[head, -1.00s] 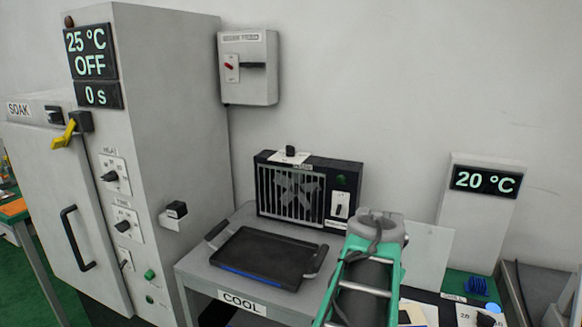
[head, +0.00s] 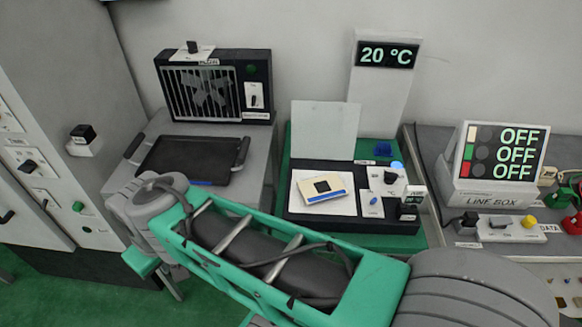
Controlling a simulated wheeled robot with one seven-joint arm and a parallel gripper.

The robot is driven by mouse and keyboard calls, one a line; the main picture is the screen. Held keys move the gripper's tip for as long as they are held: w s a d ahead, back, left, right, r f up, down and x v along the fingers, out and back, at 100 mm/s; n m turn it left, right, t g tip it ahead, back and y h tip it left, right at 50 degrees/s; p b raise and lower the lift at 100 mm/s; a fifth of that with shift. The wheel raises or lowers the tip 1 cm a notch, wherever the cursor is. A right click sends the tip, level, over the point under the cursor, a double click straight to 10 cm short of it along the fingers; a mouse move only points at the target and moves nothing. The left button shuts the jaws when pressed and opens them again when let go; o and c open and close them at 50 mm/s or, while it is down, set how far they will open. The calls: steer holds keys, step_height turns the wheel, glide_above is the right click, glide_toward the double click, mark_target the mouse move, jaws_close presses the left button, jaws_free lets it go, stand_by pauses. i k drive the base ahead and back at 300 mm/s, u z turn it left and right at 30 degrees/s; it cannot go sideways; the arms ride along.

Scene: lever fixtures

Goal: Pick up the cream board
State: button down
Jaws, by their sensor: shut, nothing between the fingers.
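The cream board (head: 339,185) is a small flat piece with a dark square on its middle and a blue edge. It lies slightly turned on the white pad of a black fixture (head: 295,212), right of centre in the head view. My green and grey arm crosses the front of the view, below and left of the board. The fingers of my gripper do not show in this view.
A thermometer post reading 20 °C (head: 385,95) and an upright pale panel (head: 326,130) stand behind the fixture. A dark tray (head: 192,160) lies before a fan unit (head: 215,86) at left. A line box (head: 497,165) and switches stand at right.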

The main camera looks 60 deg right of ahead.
mark_target(321, 188)
steer(key=z, duration=1.75)
steer(key=k, duration=0.55)
steer(key=u, duration=1.5)
steer(key=i, duration=0.7)
steer(key=u, duration=0.2)
